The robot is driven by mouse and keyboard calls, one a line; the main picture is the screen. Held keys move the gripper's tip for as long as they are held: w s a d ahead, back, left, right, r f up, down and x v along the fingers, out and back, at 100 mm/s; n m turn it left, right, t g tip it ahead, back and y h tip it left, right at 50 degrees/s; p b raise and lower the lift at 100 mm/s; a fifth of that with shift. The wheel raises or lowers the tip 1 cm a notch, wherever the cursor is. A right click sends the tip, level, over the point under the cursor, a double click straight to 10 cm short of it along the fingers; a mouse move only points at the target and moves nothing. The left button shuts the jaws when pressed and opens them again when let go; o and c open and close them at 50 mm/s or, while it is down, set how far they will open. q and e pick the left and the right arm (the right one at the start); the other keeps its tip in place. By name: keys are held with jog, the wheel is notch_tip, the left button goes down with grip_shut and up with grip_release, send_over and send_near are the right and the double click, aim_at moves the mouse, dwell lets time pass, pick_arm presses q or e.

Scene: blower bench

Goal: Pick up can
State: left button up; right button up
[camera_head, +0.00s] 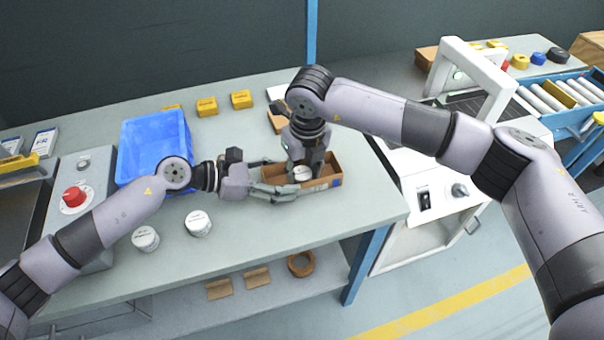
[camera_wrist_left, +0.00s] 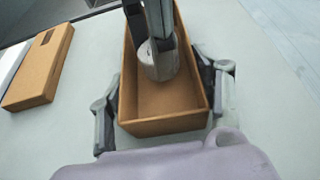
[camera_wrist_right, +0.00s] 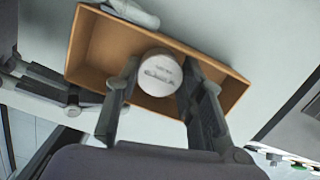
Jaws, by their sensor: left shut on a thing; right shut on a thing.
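An open brown cardboard box (camera_head: 332,171) stands on the bench near its right end. A white can (camera_head: 302,174) with dark lettering on its lid is upright inside the box. My right gripper (camera_head: 304,168) reaches down into the box and is shut on the can; the right wrist view shows the can (camera_wrist_right: 160,75) between its two fingers. My left gripper (camera_head: 283,178) is shut on the box, with one finger outside each long wall, as the left wrist view shows of the box (camera_wrist_left: 166,125). Whether the can touches the box floor is unclear.
Two more white cans (camera_head: 145,238) (camera_head: 198,223) stand at the bench front. A blue bin (camera_head: 155,183) is behind my left arm. Several yellow boxes (camera_head: 207,106) lie at the back. A red-button control box (camera_head: 75,197) is at left. The front right bench is clear.

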aim_at(302, 173)
jog(key=shift+r, duration=0.15)
notch_tip(302, 173, up, 10)
dwell(0.3)
pick_arm(q)
jog(key=o, duration=1.3)
